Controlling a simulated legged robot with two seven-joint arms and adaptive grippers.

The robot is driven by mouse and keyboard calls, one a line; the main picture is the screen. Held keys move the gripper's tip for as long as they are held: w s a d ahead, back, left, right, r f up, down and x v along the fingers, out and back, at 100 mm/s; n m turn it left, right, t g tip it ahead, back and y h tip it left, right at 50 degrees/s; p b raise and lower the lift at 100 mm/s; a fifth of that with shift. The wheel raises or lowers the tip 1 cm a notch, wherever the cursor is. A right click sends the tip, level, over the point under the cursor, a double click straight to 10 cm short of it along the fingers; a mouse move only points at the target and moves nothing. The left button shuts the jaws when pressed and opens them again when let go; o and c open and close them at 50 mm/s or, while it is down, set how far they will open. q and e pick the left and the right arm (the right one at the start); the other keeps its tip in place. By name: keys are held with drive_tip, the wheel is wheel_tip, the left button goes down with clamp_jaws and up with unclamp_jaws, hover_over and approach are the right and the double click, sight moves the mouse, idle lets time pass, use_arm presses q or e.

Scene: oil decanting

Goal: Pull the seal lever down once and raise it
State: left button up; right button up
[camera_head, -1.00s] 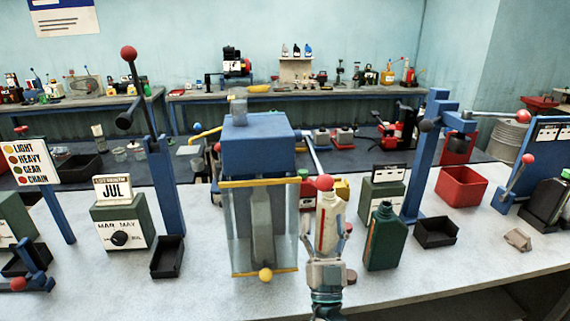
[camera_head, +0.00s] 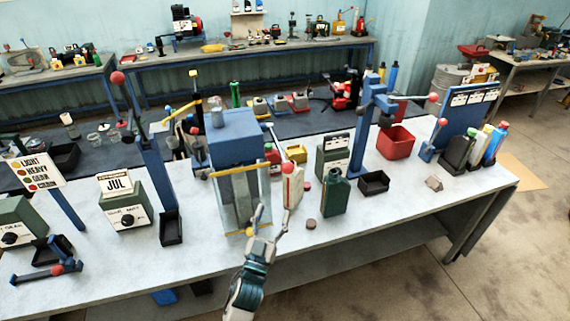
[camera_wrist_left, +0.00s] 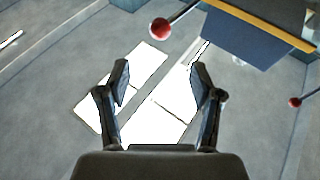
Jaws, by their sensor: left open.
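Several red-ball levers are in the head view, and I cannot tell for sure which is the seal lever. One lever (camera_head: 433,98) sticks out to the right from a blue post (camera_head: 361,125) at the table's right half. Another lever (camera_head: 118,78) tops the blue post at left. My right gripper is out of view.
The blue-topped clear tank (camera_head: 236,140) stands behind my left gripper. A green bottle (camera_head: 335,194), black tray (camera_head: 374,183) and red bin (camera_head: 396,142) stand to its right. Another small lever (camera_head: 442,122) is by the blue panel (camera_head: 467,105). The table's front right is mostly clear.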

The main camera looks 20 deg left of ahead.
sight(287, 168)
use_arm(q)
drive_tip(key=p+x, duration=0.2)
drive_tip(key=x, duration=1.3)
drive_tip(key=shift+r, duration=0.15)
clamp_jaws()
